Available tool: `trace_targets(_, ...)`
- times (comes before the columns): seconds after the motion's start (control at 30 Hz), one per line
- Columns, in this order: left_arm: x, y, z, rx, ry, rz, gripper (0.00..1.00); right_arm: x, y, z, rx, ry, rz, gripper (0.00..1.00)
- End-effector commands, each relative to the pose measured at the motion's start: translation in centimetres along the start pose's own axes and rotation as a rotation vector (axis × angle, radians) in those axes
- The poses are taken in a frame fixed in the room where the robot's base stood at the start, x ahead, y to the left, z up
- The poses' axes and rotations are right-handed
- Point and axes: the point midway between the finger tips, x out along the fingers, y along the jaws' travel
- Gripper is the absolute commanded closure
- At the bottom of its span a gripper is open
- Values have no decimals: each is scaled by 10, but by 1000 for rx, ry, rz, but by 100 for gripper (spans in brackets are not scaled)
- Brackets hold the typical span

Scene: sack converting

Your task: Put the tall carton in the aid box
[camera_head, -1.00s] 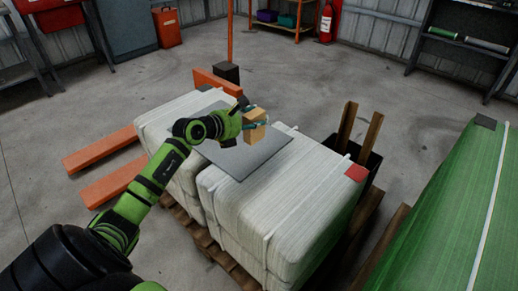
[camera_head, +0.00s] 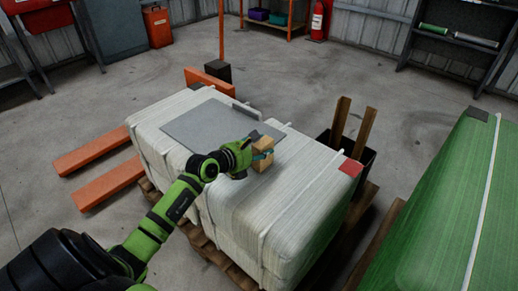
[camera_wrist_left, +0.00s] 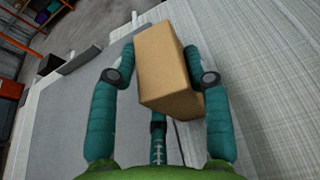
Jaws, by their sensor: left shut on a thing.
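A tan carton (camera_head: 264,157) is held in my left gripper (camera_head: 259,150) over the pale wrapped bales. In the left wrist view the carton (camera_wrist_left: 165,70) sits between the two teal fingers, tilted, with a finger against each side. The left gripper is shut on it. A gap between the carton and the bale top cannot be judged for sure. No box that I can clearly name as the aid box is in view. My right gripper is not in view.
A grey sheet (camera_head: 205,125) lies on the bales (camera_head: 290,195), which stand on a wooden pallet (camera_head: 222,262). A black bin (camera_head: 355,152) with upright planks stands behind right. A green bale (camera_head: 440,210) is at right. Orange forks (camera_head: 95,155) lie left.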

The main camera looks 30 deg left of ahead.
Motion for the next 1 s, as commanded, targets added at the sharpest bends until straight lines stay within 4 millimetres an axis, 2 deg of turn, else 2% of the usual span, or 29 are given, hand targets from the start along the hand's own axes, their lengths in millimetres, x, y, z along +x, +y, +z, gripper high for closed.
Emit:
trace_targets(0.2, 1, 0, -2, 0, -1, 0, 84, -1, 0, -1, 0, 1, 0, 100)
trace_targets(0.23, 1, 0, -3, 0, -1, 0, 48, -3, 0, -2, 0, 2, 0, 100)
trace_targets(0.27, 1, 0, -2, 0, -1, 0, 36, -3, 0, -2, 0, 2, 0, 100)
trace_targets(0.3, 1, 0, -2, 0, -1, 0, 28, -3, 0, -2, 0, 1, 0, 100)
trace_targets(0.73, -2, 0, 2, 0, 0, 0, 28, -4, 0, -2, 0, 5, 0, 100)
trace_targets(0.87, -20, 0, 2, 1, 1, 0, 28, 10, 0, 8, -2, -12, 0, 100)
trace_targets(1.0, -50, 0, 1, 0, 2, 0, 28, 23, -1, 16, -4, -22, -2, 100)
